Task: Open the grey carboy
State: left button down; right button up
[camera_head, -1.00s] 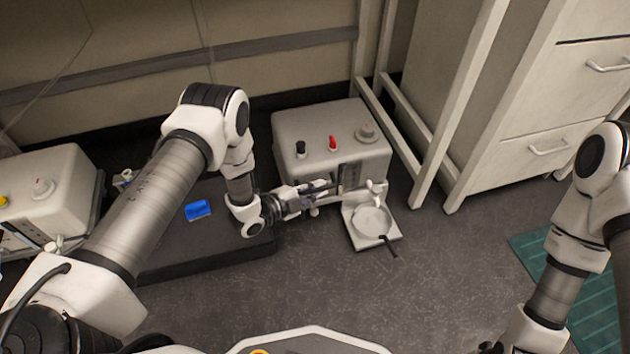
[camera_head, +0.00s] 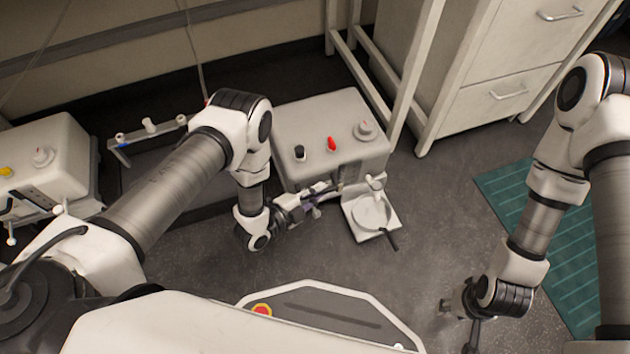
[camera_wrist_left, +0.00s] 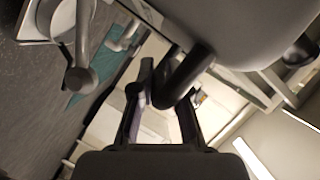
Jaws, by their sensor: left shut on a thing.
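The grey carboy (camera_head: 330,128), a pale box-shaped vessel, stands on the floor at centre, with a black cap, a red piece and a grey cap on top. My left gripper (camera_head: 330,190) is at its lower front, just left of the white spout. In the left wrist view, my left gripper's fingers (camera_wrist_left: 158,95) are closed on a dark rod (camera_wrist_left: 188,72) that sticks out from the carboy's body (camera_wrist_left: 245,25). The exact contact is partly hidden. My right gripper (camera_head: 473,335) hangs low at the bottom right, with its fingertips unclear.
A white plate with a round dish (camera_head: 372,212) and a dark handle lies in front of the carboy. A similar pale vessel (camera_head: 45,155) stands at left. A white cabinet (camera_head: 500,95) is at the back right, and a green mat (camera_head: 505,195) lies at right.

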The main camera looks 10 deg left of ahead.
dwell(0.3)
pick_arm(q)
jog(key=c, duration=1.2)
grip_release()
jog(key=shift+f, duration=0.1)
jog(key=v, duration=1.2)
